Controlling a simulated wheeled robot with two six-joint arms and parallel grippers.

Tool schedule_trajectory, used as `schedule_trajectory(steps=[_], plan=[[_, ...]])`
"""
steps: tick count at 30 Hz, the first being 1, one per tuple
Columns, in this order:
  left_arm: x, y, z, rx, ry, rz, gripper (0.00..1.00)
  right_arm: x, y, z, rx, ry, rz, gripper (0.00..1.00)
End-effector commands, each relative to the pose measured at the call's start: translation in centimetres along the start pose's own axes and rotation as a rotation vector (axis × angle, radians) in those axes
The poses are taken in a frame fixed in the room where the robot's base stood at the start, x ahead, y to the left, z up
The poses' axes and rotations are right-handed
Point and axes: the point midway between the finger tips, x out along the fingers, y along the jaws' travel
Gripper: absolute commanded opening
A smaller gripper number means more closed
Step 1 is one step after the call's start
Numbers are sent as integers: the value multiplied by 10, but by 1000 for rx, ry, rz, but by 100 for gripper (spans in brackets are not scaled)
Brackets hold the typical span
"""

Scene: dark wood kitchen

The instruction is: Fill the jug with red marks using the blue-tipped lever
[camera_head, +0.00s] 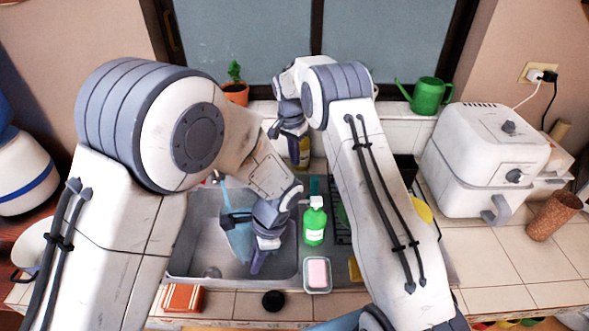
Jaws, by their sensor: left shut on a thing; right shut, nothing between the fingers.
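A translucent blue jug (238,238) is in the sink (184,255), partly covered by my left gripper (250,240). My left gripper is shut on the jug, at its right side. Red marks on the jug cannot be made out. My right gripper (290,130) is shut and empty, behind the sink near the window ledge. A small red-tipped part (215,175) shows at the sink's back left, beside my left arm. The blue-tipped lever cannot be made out, and my arms hide much of the tap area.
A green soap bottle (314,222) and a pink sponge in a dish (318,273) stand right of the basin. A potted plant (236,91) and green watering can (427,94) are at the back. A white appliance (480,155) stands right. The tiled front right counter (520,262) is mostly clear.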

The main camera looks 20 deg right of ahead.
Motion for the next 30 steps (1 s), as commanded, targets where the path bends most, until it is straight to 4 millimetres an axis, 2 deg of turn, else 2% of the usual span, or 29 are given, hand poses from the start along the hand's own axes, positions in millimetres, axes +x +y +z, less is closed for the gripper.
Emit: schedule_trajectory(steps=[6,14,24,30], plan=[[-1,-1,0,-1,2,-3,0,9,14,3,-288,-138,-131,0],[-1,-1,0,-1,2,-3,0,10,24,-1,-609,-182,-359,0],[-1,-1,0,-1,2,-3,0,3,37,-22,-948,-30,-645,0],[-1,-1,0,-1,2,-3,0,-1,42,-35,-1060,82,-723,0]])
